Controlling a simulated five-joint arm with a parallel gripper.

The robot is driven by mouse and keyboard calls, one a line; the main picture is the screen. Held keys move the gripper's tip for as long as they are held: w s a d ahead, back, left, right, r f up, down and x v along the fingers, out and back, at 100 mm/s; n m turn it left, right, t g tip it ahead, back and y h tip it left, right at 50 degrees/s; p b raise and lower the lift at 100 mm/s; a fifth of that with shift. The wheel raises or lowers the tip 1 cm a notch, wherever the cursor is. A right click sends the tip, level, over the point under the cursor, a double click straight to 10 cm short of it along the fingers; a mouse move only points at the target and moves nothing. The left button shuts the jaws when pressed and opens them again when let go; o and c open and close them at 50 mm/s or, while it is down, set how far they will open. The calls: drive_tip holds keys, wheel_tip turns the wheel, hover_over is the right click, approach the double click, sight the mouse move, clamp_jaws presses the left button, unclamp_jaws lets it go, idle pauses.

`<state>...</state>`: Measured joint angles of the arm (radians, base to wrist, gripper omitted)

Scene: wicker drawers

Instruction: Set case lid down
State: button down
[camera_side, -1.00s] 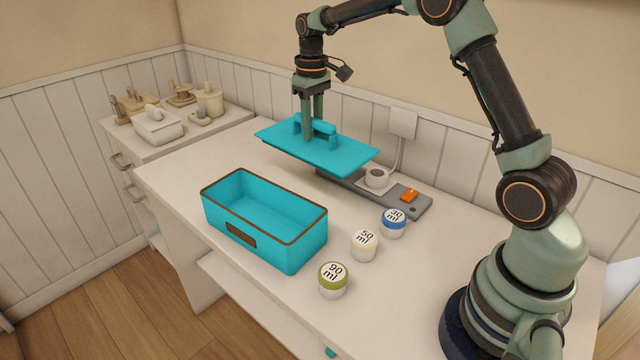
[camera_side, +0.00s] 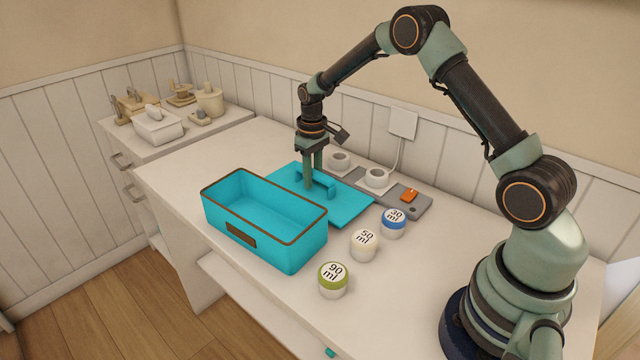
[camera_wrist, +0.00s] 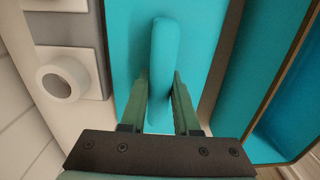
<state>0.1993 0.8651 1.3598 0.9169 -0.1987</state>
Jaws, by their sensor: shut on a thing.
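The turquoise case lid (camera_side: 350,207) lies flat and low behind the open case, appearing to rest on the table. My gripper (camera_side: 309,184) points straight down and is shut on the raised handle (camera_side: 324,188) of the lid. In the wrist view the handle (camera_wrist: 162,55) stands between my two green fingers (camera_wrist: 160,85). The open turquoise case (camera_side: 290,246) has a brown rim and stands in front of the lid, close beside it. Its far rim hides the near left part of the lid. The case also shows at the right of the wrist view (camera_wrist: 240,65).
A grey strip (camera_side: 424,204) with white round sockets (camera_side: 376,178) and an orange switch lies close behind the lid. Jars marked 30 (camera_side: 394,224), 50 (camera_side: 364,246) and 90 ml (camera_side: 333,281) stand to the right. The table's left end is clear.

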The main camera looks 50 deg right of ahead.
drive_tip(key=shift+f, duration=0.1)
drive_tip(key=c, duration=0.7)
unclamp_jaws()
drive_tip(key=shift+o, duration=0.2)
wheel_tip(320, 180, up, 12)
drive_tip(key=r, duration=0.1)
drive_tip(key=s+a+r+t, duration=0.3)
drive_tip(key=s+a+r, duration=0.3)
drive_tip(key=s+r, duration=0.25)
drive_tip(key=s+a+t, duration=0.2)
drive_tip(key=s+a, duration=0.2)
drive_tip(key=s, duration=0.8)
drive_tip(key=shift+s+t, duration=0.3)
